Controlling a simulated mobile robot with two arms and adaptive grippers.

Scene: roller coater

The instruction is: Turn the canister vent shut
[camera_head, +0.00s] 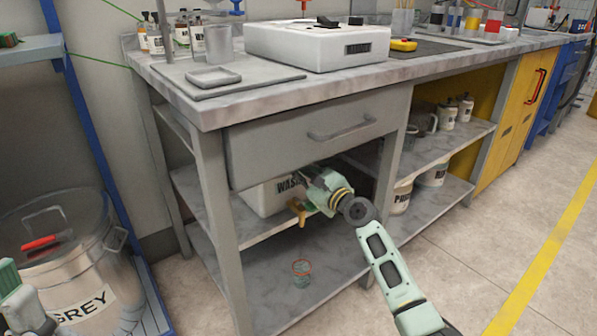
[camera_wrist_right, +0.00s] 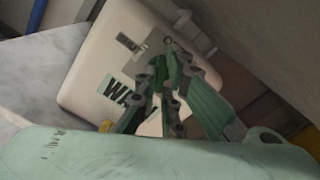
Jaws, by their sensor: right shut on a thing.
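The white waste canister (camera_head: 262,197) stands on the shelf under the drawer, its dark label partly covered. It also shows in the right wrist view (camera_wrist_right: 85,85), tilted in the picture. My right gripper (camera_head: 304,181) reaches in under the drawer to the canister. In the wrist view its fingers (camera_wrist_right: 171,48) are closed together at the canister's upper part, on the vent; the fingers hide most of the vent, so its angle cannot be told. An orange tap (camera_head: 297,212) shows below the gripper. Part of my left arm's end (camera_head: 25,308) shows at the lower left, its fingers unclear.
The closed drawer (camera_head: 310,140) hangs just above my right gripper. A glass beaker (camera_head: 301,273) stands on the lowest shelf. Labelled tubs (camera_head: 434,174) stand in the right bay. A grey bin (camera_head: 85,290) with a red handle stands at left. The front floor is clear.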

